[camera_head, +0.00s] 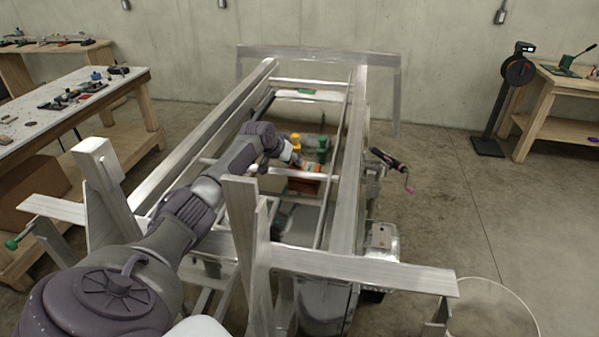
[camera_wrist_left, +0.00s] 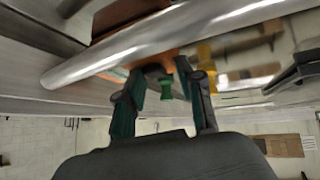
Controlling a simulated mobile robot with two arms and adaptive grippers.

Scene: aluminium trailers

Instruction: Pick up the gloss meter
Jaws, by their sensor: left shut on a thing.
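My left arm reaches from the lower left into the aluminium trailer frame (camera_head: 343,215). My left gripper (camera_head: 296,162) is low between the rails, beside an orange-brown box-like thing (camera_head: 306,187). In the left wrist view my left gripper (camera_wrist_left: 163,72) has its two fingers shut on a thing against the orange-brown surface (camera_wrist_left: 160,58). A small green piece (camera_wrist_left: 165,88) shows between the fingers. I cannot make out the gloss meter clearly, and the held thing is largely hidden. My right gripper is not in view.
A yellow-topped thing (camera_head: 295,141) and a green one (camera_head: 322,146) stand just past the gripper. A metal bar (camera_wrist_left: 150,45) crosses close to the fingers. Upright posts (camera_head: 243,225) flank my arm. Workbenches stand left (camera_head: 60,110) and right (camera_head: 560,98).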

